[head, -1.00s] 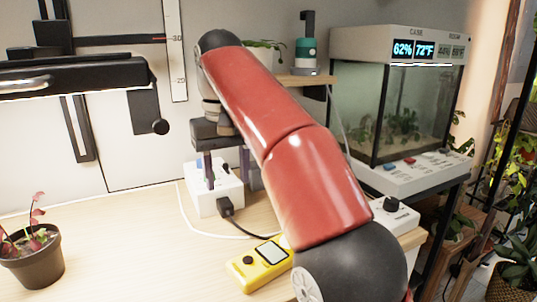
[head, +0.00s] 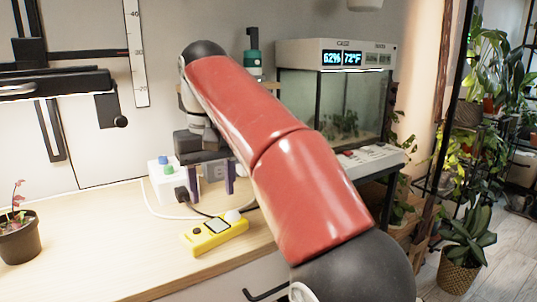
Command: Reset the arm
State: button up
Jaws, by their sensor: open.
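My red arm reaches up and away from the lower right of the head view. My gripper (head: 213,182) hangs at its far end with two purple fingers apart and nothing seen between them. It is over the back of the wooden worktop (head: 130,235), just right of a white box (head: 166,190) with a blue and a green button. The fingertips appear above or behind the yellow meter (head: 216,234); the exact gap cannot be told. My forearm hides part of the worktop and the wall behind.
A potted plant (head: 19,240) stands at the left. A black lamp bar (head: 55,84) juts in at the upper left. A glass terrarium (head: 335,105) stands behind my arm. A black cable loops near the meter. The worktop's front middle is clear.

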jog(key=s+d+f+m+t, duration=0.1)
jog(key=s+d+f+m, duration=0.15)
jog(key=d, duration=0.55)
jog(key=s+d+f+m+t, duration=0.1)
jog(key=s+d+f+t, duration=0.2)
jog(key=d, duration=0.6)
jog(key=s+d+f+m, duration=0.1)
jog(key=s+d+f, duration=0.3)
jog(key=s+f, duration=0.2)
jog(key=s+d+f+m+t, duration=0.1)
jog(key=s+d+f, duration=0.3)
jog(key=s+f, duration=0.2)
notch_tip(320, 180, down, 2)
jog(key=shift+s+d+f, duration=0.25)
jog(key=shift+s+d, duration=0.05)
jog(key=shift+s, duration=0.1)
